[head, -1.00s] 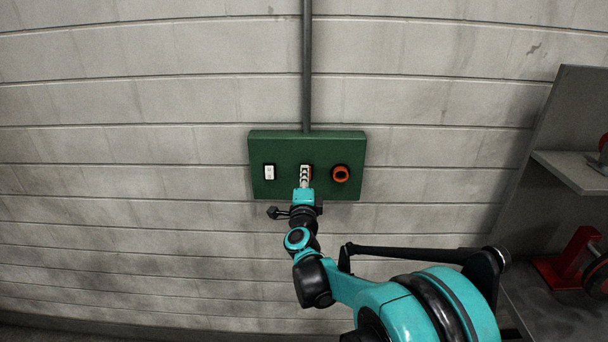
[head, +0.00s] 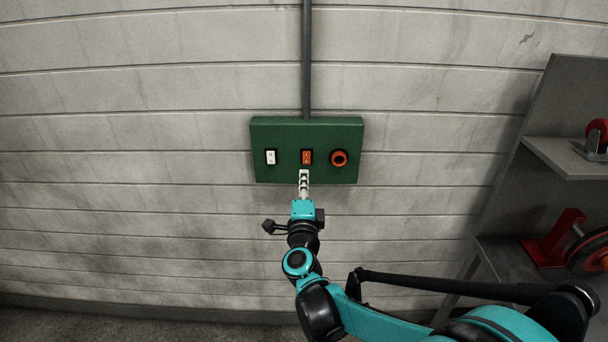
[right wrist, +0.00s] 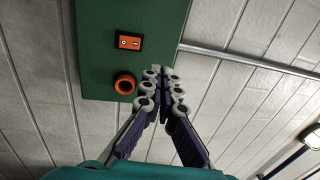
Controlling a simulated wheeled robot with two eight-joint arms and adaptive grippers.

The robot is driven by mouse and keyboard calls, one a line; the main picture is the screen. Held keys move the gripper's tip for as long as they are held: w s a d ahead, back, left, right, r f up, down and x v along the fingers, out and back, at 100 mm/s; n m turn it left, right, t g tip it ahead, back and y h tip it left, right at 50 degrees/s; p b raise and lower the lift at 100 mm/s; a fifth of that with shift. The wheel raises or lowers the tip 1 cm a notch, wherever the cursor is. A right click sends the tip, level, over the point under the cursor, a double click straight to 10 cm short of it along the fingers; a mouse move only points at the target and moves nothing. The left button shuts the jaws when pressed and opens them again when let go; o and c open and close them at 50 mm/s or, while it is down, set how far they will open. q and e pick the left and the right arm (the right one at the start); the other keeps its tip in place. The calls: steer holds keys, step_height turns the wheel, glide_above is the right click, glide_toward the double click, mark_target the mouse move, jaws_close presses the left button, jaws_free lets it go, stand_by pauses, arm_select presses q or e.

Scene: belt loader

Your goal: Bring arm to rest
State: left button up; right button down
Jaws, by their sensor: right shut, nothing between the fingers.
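My right gripper (head: 304,174) is shut and empty, pointing up at the lower edge of a green control box (head: 286,172) on the wall. In the right wrist view its fingers (right wrist: 164,78) meet in front of the box's edge. The box carries a white rocker switch (head: 270,157) at left, an orange-red rocker switch (head: 307,157) in the middle and an orange round knob (head: 339,158) at right. The red switch (right wrist: 129,41) and the knob (right wrist: 125,84) also show uncovered in the right wrist view. My left gripper is not in view.
A grey conduit (head: 306,60) runs up the wall from the box. At right stands a grey shelf unit (head: 560,150) with red-wheeled parts, a castor (head: 597,137) and a red bracket (head: 553,240). The block wall (head: 120,180) left of the box is clear.

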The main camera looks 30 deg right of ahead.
stand_by(0.4)
steer(key=a+n+t+y, duration=0.1)
steer(key=a+n+y, duration=0.8)
steer(key=a+n, duration=0.35)
steer(key=s+a+f+n+g+y, duration=0.3)
steer(key=s+a+f+n+g, duration=0.2)
steer(key=s+a+f+n, duration=0.3)
steer(key=s+d+f+n+g+h, duration=0.1)
steer(key=s+d+f+n+g, duration=0.1)
steer(key=s+f, duration=0.3)
steer(key=s+d+f+n+g+h+b, duration=0.1)
steer(key=s+d+f+g, duration=0.1)
steer(key=s, duration=0.5)
step_height(320, 180, down, 3)
steer(key=shift+r+n+g, duration=0.1)
steer(key=shift+n+g, duration=0.25)
steer(key=shift+g, duration=0.55)
steer(key=shift+s+a, duration=0.1)
steer(key=shift+s, duration=0.05)
